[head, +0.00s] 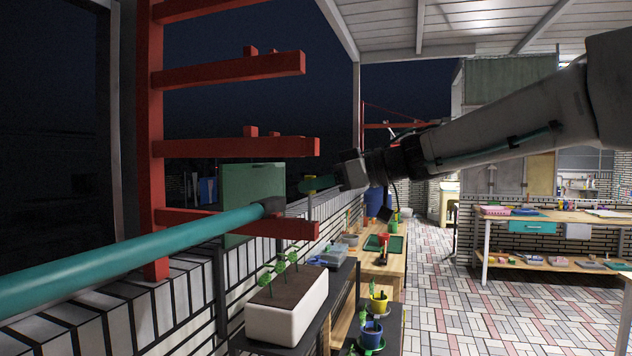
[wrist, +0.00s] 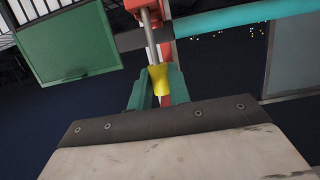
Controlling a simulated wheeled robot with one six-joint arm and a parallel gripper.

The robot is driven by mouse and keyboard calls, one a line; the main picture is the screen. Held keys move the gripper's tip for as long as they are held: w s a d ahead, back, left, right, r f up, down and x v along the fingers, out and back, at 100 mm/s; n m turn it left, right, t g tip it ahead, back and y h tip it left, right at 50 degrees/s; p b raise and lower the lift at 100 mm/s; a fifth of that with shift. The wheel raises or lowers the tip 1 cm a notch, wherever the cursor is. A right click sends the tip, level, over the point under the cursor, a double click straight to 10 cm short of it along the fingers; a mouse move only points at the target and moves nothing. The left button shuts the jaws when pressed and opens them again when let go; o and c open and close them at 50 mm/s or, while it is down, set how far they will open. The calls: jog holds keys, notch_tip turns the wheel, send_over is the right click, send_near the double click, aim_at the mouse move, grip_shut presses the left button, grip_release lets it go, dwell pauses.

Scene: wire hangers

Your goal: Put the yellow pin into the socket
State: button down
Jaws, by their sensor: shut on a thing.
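My gripper (head: 318,185) is shut on the yellow pin (head: 309,182), high beside the red rack. In the wrist view, the pin's yellow head (wrist: 158,80) sits between the two green fingers of my gripper (wrist: 159,92). A grey metal shaft runs from the head towards a red part (wrist: 148,6) at the top of that view. In the head view the shaft hangs roughly upright above the end of the lowest red bar (head: 297,228). The socket is not clearly visible. I cannot tell whether the shaft's tip is inside anything.
A thick teal pole (head: 150,240) with a dark end reaches in close to the pin; a teal bar (wrist: 240,18) also shows in the wrist view. A green panel (head: 253,190) stands behind. Below are a white planter (head: 287,310) and a wooden bench (head: 384,262) with pots.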

jog(key=shift+f, duration=1.1)
jog(key=c, duration=1.2)
grip_release()
jog(key=shift+c, duration=0.2)
jog(key=shift+d, duration=0.1)
jog(key=shift+v, duration=1.45)
jog(key=r+v, duration=0.1)
jog(key=v, duration=0.8)
jog(key=shift+r, duration=0.35)
jog(key=shift+d, duration=0.1)
